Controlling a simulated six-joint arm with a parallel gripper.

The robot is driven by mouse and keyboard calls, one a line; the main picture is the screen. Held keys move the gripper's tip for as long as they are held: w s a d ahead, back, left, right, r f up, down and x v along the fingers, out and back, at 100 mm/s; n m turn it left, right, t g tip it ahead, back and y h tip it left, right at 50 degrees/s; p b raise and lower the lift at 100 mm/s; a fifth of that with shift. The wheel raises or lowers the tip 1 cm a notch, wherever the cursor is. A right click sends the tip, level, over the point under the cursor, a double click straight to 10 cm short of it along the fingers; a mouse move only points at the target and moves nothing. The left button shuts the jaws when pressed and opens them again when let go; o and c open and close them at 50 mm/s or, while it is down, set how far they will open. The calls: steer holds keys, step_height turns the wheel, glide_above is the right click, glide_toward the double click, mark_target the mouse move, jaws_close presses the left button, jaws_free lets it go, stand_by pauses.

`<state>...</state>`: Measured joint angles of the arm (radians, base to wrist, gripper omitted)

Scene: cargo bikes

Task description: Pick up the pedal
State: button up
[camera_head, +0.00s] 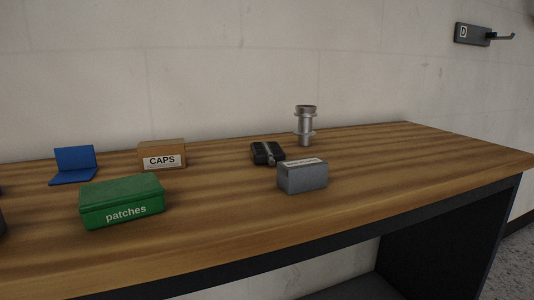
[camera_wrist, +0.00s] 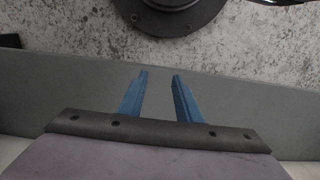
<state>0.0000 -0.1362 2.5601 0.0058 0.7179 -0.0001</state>
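The pedal (camera_head: 267,153) is black with a lighter metal middle and a short spindle end. It lies on the wooden workbench (camera_head: 220,238) in the head view, just behind and left of a grey box. My gripper (camera_wrist: 160,76) shows only in the wrist view. Its two blue fingers stand apart with nothing between them. It points down towards a speckled floor, away from the bench top, and the pedal is not in the wrist view.
A grey labelled box (camera_head: 303,179) stands close in front of the pedal. A silver metal tube (camera_head: 305,126) stands upright behind it. A CAPS box (camera_head: 162,154), a green patches box (camera_head: 122,201) and a blue folded holder (camera_head: 75,165) are left. The bench's right end is clear.

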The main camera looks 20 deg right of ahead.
steer(key=o, duration=1.8)
steer(key=shift+c, duration=0.2)
